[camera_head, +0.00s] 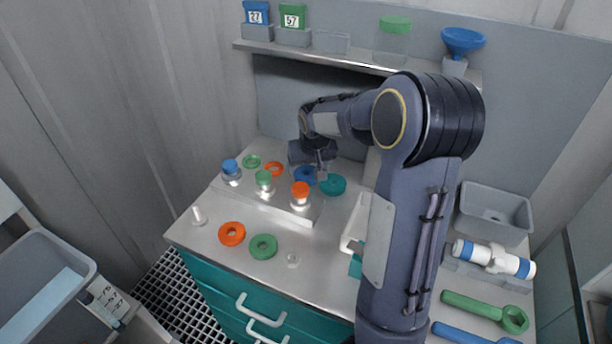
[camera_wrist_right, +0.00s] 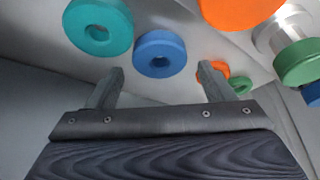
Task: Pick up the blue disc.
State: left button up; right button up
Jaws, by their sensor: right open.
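The blue disc (camera_head: 306,174) is a ring with a centre hole, lying on the metal worktop near its back edge. In the right wrist view the blue disc (camera_wrist_right: 160,54) lies beyond my fingertips, between their lines and nearer the left finger. My right gripper (camera_head: 322,168) is beside the disc in the head view, partly covering it. In the right wrist view my right gripper (camera_wrist_right: 160,76) has its fingers wide apart with nothing between them. My left gripper is not in view.
A teal disc (camera_head: 333,185) lies right beside the blue one. A vessel with an orange cap (camera_head: 300,192) stands in front, with green-capped (camera_head: 264,178) and blue-capped (camera_head: 230,168) ones leftward. Orange (camera_head: 232,234) and green (camera_head: 263,247) rings lie near the front edge. A shelf (camera_head: 330,58) hangs above.

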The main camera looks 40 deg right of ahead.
aim_at(307, 174)
jog(key=x, duration=0.4)
jog(key=c, duration=0.8)
jog(key=shift+o, duration=0.2)
jog(key=shift+r, duration=0.1)
